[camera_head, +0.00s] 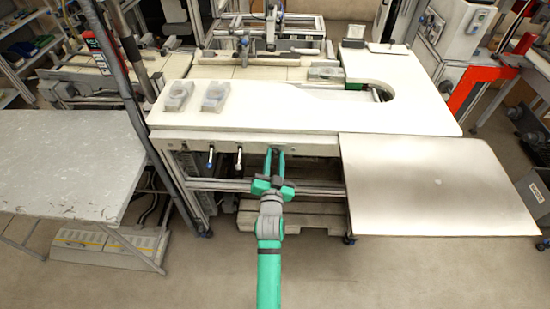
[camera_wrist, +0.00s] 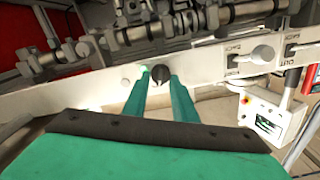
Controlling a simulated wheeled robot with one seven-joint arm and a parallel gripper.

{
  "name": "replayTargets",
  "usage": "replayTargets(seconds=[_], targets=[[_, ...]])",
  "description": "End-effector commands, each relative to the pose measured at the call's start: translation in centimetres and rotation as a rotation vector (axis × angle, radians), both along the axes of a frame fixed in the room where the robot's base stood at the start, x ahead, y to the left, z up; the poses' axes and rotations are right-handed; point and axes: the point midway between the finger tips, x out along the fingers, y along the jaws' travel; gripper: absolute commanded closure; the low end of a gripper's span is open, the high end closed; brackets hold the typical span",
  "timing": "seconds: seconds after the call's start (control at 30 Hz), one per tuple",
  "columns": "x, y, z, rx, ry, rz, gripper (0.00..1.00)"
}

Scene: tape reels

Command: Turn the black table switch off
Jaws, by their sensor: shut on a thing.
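The black table switch (camera_wrist: 160,74) is a small dark round knob on the white front rail of the table. In the wrist view it sits between the two green fingertips of my gripper (camera_wrist: 160,82), which is shut on it. In the head view my gripper (camera_head: 275,152) reaches up to the front rail under the white tabletop (camera_head: 300,108). The fingers hide most of the switch there. I cannot read the switch's setting.
Two lever-like switches (camera_head: 238,152) (camera_head: 211,152) sit on the same rail to the left. A grey side panel (camera_head: 430,185) juts out at the right. A grey table (camera_head: 65,165) stands at the left. The floor in front is clear.

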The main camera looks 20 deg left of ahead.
Motion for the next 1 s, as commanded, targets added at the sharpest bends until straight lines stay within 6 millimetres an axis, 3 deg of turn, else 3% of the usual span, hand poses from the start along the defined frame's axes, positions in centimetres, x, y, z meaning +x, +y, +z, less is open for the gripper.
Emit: replayTargets(seconds=[0.7, 1.0], targets=[[-0.20, 0.55, -0.07, -0.644, -0.183, 0.001, 0.97], [-0.23, 0.66, -0.14, -0.841, -0.239, 0.001, 0.97]])
